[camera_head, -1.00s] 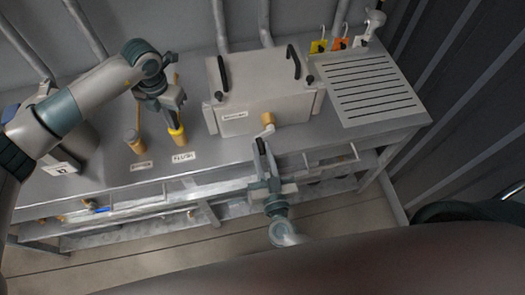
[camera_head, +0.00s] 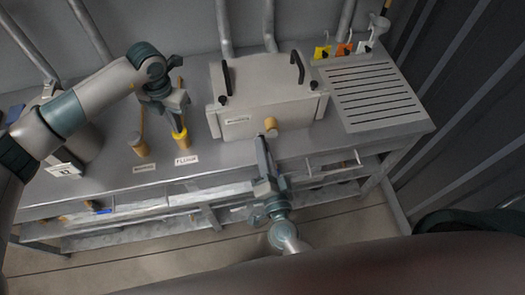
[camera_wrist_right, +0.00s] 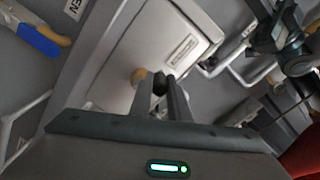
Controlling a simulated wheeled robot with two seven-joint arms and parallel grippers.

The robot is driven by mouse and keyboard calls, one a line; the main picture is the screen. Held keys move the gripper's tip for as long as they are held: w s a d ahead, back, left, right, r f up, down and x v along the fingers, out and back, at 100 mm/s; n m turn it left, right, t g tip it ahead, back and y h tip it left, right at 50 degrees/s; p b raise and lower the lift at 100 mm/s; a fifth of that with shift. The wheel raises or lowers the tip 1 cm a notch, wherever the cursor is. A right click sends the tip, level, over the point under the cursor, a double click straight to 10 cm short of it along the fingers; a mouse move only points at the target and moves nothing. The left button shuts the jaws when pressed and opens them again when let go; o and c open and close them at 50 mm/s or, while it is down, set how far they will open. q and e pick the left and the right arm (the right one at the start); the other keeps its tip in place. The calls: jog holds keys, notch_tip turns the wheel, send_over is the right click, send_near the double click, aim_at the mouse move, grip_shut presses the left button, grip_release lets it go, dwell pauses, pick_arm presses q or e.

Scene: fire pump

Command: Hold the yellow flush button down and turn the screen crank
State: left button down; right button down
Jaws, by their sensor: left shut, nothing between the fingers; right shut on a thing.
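The yellow flush button (camera_head: 181,140) stands on the bench behind its FLUSH label. My left gripper (camera_head: 180,131) is shut, its tips at the top of the button; I cannot tell how far the button is pressed. The screen crank's brass hub (camera_head: 270,123) sticks out of the front of the grey box (camera_head: 235,100). My right gripper (camera_head: 262,143) is shut on the crank's dark handle (camera_wrist_right: 160,82), just in front of the hub. The fingers hide most of the crank arm. The hub (camera_wrist_right: 138,77) also shows in the right wrist view.
A second wooden-topped post (camera_head: 138,145) stands left of the button. A slotted drain plate (camera_head: 372,98) lies at the right, with coloured tags (camera_head: 343,49) behind it. Rails and a lower shelf (camera_head: 150,232) run beneath the bench's front edge.

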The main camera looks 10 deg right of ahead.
jog(key=shift+d+r+m, duration=0.5)
jog(key=shift+d+m, duration=0.05)
jog(key=shift+m, duration=1.3)
jog(key=shift+d+r+m, duration=0.45)
jog(key=shift+d+m, duration=0.1)
jog(key=shift+m, duration=1.35)
jog(key=shift+d+r+m, duration=0.5)
jog(key=shift+d+m, duration=0.05)
jog(key=shift+m, duration=1.3)
jog(key=c, duration=1.7)
grip_release()
jog(key=shift+o, duration=0.2)
jog(key=s, duration=1.2)
